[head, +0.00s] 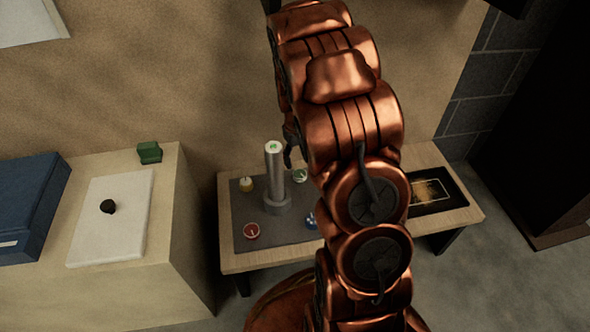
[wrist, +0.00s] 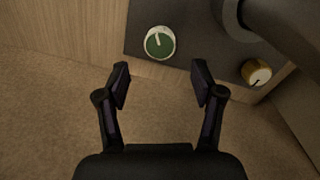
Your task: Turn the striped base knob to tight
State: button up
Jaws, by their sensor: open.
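Several small round knobs sit on a dark plate (head: 240,212) around a grey post (head: 275,175) with a green mark on top. They are a green one with a white rim (wrist: 160,43), a yellow one (wrist: 257,72), a red one (head: 251,231) and a blue one (head: 311,221). The green and yellow knobs each show a pointer line in the wrist view. I cannot make out which knob is striped. My gripper (wrist: 161,83) is open and empty. The green knob lies just beyond its fingertips, roughly centred between them and apart. My arm hides part of the plate's right side.
The plate lies on a low wooden bench (head: 450,215), with a dark framed panel (head: 435,192) at its right. A pale counter (head: 170,210) to the left holds a white board (head: 115,220), a blue binder (head: 30,205) and a green block (head: 149,152). A tan wall is behind.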

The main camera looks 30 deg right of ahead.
aim_at(300, 173)
notch_tip(300, 173, down, 8)
jog(key=b, duration=0.3)
jog(key=shift+d+r, duration=0.15)
jog(key=c, duration=1.1)
jog(key=shift+r, duration=0.15)
jog(key=shift+c, duration=0.2)
